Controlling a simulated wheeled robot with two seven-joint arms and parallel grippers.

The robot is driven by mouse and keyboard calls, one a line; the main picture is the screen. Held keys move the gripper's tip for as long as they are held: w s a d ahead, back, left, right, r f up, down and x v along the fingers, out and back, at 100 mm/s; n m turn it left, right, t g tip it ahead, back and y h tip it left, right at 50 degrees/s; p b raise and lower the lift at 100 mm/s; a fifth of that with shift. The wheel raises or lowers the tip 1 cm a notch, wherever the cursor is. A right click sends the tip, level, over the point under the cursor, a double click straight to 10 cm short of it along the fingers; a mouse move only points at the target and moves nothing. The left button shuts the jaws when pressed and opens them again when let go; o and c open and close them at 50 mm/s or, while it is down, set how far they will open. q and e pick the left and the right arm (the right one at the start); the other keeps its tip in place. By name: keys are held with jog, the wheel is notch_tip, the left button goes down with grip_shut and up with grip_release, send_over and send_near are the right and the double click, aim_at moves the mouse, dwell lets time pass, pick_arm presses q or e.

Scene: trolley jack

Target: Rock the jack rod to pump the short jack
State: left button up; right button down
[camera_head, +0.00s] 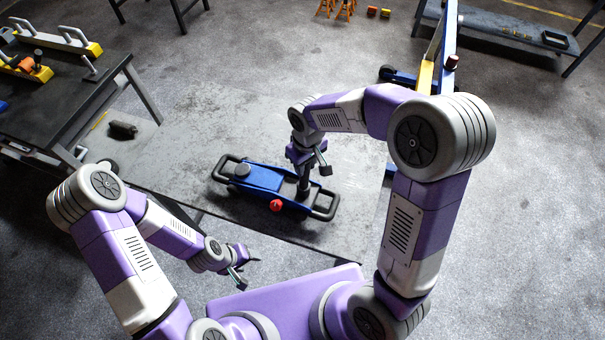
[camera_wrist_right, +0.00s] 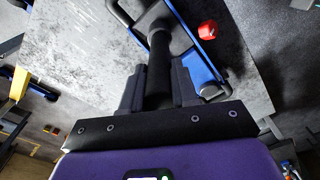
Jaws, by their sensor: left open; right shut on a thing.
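The short jack (camera_head: 262,180) is blue and low, with black loop handles at both ends and a red knob (camera_head: 276,205) on its near side. It lies on a grey worn table top. The black jack rod (camera_head: 303,186) rises from the jack's right part. My right gripper (camera_head: 304,168) is above that part, shut on the rod. In the right wrist view the rod (camera_wrist_right: 159,65) stands between the two fingers, and the jack's blue body (camera_wrist_right: 190,45) is beyond. My left gripper (camera_head: 240,272) is open and empty, below and left of the jack.
A dark workbench (camera_head: 50,105) with yellow and grey parts stands at the left. A blue and yellow hoist (camera_head: 425,75) stands behind my right arm. Another bench (camera_head: 500,35) is at the upper right. The table top (camera_head: 190,120) around the jack is mostly clear.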

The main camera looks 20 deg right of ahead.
jog(key=shift+s+d+f+b, duration=0.25)
jog(key=shift+s+d+b, duration=0.1)
jog(key=shift+d, duration=0.15)
jog(key=shift+s+d+r+t+y+b, duration=0.1)
jog(key=shift+s+d+t+y+b, duration=0.2)
jog(key=shift+s+d+t+y, duration=0.15)
jog(key=shift+s+d+f+t+y+b, duration=0.25)
jog(key=shift+s+d+y+b, duration=0.25)
jog(key=shift+b, duration=0.3)
jog(key=shift+s+d+f+t+y+b, duration=0.15)
jog(key=shift+s+d+t+y+b, duration=0.2)
jog(key=shift+d+b, duration=0.35)
jog(key=shift+a, duration=0.1)
